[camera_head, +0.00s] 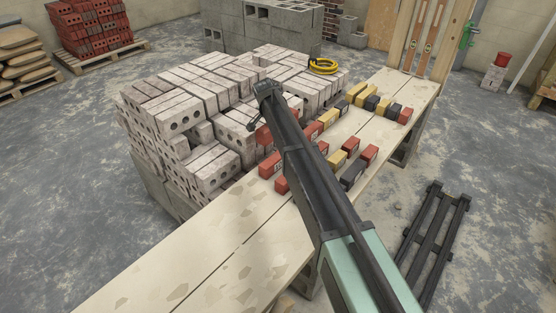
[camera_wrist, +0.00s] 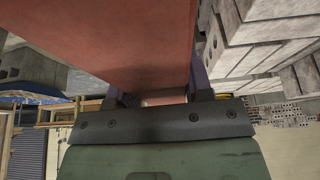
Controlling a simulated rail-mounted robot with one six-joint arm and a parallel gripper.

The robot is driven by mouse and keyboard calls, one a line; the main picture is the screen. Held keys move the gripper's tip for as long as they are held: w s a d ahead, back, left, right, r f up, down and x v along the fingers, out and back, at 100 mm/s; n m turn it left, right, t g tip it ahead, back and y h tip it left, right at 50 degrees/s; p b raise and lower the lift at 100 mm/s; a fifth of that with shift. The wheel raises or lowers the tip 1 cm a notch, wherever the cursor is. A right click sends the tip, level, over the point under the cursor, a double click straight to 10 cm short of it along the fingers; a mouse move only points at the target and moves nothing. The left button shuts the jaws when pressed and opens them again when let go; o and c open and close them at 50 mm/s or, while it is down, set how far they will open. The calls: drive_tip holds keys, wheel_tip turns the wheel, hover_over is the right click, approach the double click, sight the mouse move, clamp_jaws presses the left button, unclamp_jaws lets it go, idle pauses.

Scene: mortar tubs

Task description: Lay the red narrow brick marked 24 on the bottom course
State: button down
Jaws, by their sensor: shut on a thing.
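My gripper (camera_wrist: 158,92) is shut on a red brick (camera_wrist: 120,40), which fills the upper part of the wrist view between its two fingers. No number shows on the brick's visible faces there. In the head view a red brick (camera_head: 263,134) shows in part beside the end of my arm, above the near side of the grey brick stack; my arm hides much of it. I cannot tell which course is the bottom one.
Red, yellow and black bricks stand in rows on the pale bench (camera_head: 235,255), among them a red brick (camera_head: 270,165) near the stack. A large stack of pale grey perforated bricks (camera_head: 165,105) stands left of my arm. A yellow coil (camera_head: 323,67) lies on top. The bench's near left is clear.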

sight(264, 137)
wheel_tip(264, 137, down, 11)
drive_tip(key=b, duration=0.9)
drive_tip(key=shift+f, duration=0.2)
drive_tip(key=shift+r, duration=0.2)
drive_tip(key=shift+f, duration=0.2)
drive_tip(key=c, duration=0.5)
unclamp_jaws()
drive_tip(key=shift+r, duration=0.1)
drive_tip(key=shift+s, duration=0.1)
drive_tip(key=p+v, duration=0.5)
drive_tip(key=v, duration=0.1)
drive_tip(key=p+v, duration=0.5)
drive_tip(key=p, duration=0.1)
drive_tip(key=shift+d+r, duration=0.1)
drive_tip(key=shift+r, duration=0.35)
drive_tip(key=shift+s+r+p, duration=0.2)
drive_tip(key=shift+r+p, duration=0.1)
drive_tip(key=shift+p, duration=0.05)
drive_tip(key=shift+f, duration=0.15)
